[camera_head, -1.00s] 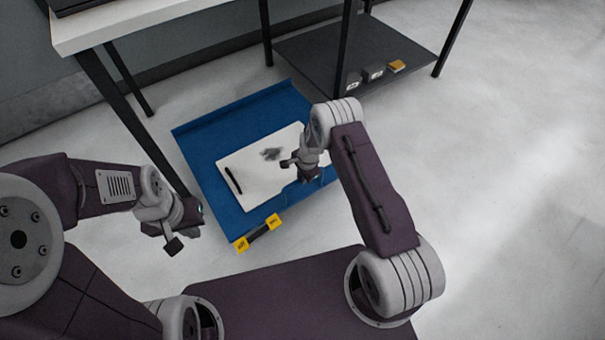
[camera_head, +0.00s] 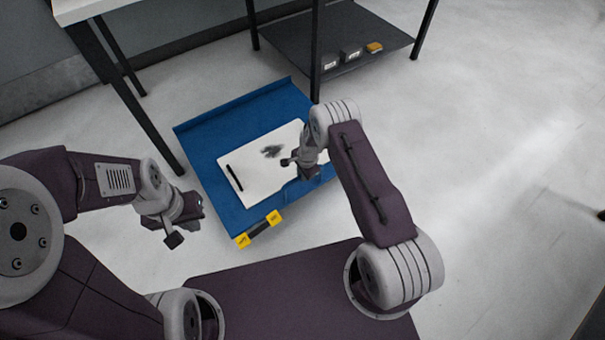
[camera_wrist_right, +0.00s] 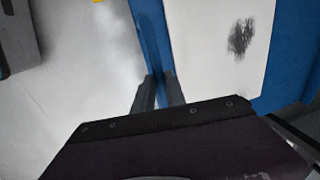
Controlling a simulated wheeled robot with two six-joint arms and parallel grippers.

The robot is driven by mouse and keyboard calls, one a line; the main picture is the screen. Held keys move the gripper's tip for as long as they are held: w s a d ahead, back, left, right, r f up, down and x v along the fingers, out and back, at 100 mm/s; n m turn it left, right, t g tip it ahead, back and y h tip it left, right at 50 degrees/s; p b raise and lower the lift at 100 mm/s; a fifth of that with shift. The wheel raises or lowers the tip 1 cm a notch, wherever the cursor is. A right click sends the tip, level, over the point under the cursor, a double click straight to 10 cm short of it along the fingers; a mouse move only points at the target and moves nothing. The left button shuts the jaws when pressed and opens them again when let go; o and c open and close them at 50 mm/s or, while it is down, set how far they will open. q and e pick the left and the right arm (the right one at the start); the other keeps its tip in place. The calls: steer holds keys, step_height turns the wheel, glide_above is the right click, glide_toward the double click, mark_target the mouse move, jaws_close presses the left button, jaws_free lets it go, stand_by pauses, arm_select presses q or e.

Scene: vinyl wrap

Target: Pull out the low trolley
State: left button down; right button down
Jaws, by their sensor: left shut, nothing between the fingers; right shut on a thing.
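The low trolley (camera_head: 211,165) is a flat blue platform on the pale floor, with a raised rim along its far side. A white board (camera_head: 243,181) with a dark smudge and a black slot lies on it. My right gripper (camera_head: 295,168) is over the trolley's right side.
A white-topped table (camera_head: 90,8) with black legs stands behind the trolley on the left. A dark low shelf (camera_head: 350,35) with small boxes (camera_head: 351,53) is at the back. The floor on the right (camera_head: 500,170) is mostly clear.

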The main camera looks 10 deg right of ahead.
steer(key=shift+s, duration=0.1)
stand_by(0.3)
steer(key=c, duration=1.4)
jaws_free()
steer(key=shift+o, duration=0.2)
step_height(320, 180, up, 9)
steer(key=s+p, duration=0.1)
steer(key=p, duration=0.4)
steer(key=shift+s+d, duration=0.3)
steer(key=shift+s, duration=0.05)
